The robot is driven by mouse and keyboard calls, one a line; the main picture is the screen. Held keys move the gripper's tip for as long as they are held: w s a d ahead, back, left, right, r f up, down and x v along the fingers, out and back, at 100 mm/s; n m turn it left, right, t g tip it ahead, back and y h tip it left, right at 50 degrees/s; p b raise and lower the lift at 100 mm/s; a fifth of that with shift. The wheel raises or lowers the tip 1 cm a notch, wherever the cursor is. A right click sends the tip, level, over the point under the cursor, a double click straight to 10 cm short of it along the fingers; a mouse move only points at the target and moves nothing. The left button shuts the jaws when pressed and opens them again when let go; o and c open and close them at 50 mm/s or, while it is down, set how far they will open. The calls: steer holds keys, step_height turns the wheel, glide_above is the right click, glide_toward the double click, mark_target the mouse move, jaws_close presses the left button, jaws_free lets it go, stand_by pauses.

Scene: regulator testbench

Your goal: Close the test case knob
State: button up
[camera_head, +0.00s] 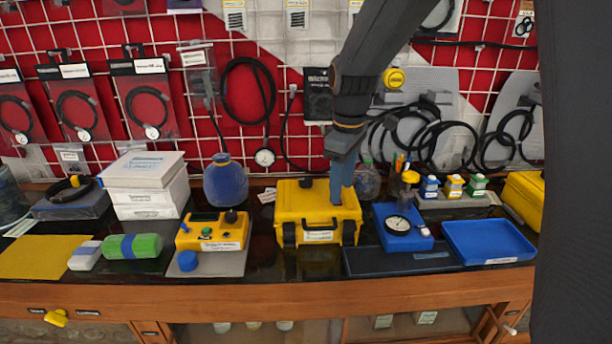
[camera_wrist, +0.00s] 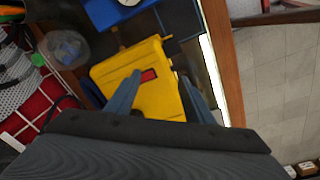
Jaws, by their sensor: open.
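The yellow test case (camera_head: 318,217) stands on the dark bench top, and it also shows in the wrist view (camera_wrist: 160,98). A dark knob (camera_head: 306,183) sits on its top, left of my gripper; I cannot make it out in the wrist view, where my gripper covers the lower part. My gripper (camera_head: 341,196) points down at the right part of the case top. In the wrist view its two fingers (camera_wrist: 160,82) are apart over the case with nothing seen between them but the case top, which has a small red patch (camera_wrist: 149,75). Contact cannot be told.
A yellow control box (camera_head: 212,232) with a dark knob stands to the left of the case. A blue gauge block (camera_head: 402,232) and an empty blue tray (camera_head: 487,242) are to the right. A blue round flask (camera_head: 226,183) stands behind left. The wooden bench edge (camera_head: 270,297) runs in front.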

mark_target(305, 179)
steer(key=w+a+r+n, duration=0.1)
steer(key=w+a+n, duration=0.1)
steer(key=w, duration=0.1)
steer(key=w+a+r+n, duration=0.1)
steer(key=w+a+n, duration=0.2)
steer(key=w+a+r+n, duration=0.2)
steer(key=w+a+n, duration=0.1)
steer(key=shift+w+r, duration=0.1)
steer(key=shift+w, duration=0.3)
steer(key=shift+w+f+p, duration=0.2)
steer(key=shift+f+p, duration=0.95)
steer(key=shift+f, duration=2.65)
steer(key=shift+c, duration=0.2)
steer(key=c, duration=1)
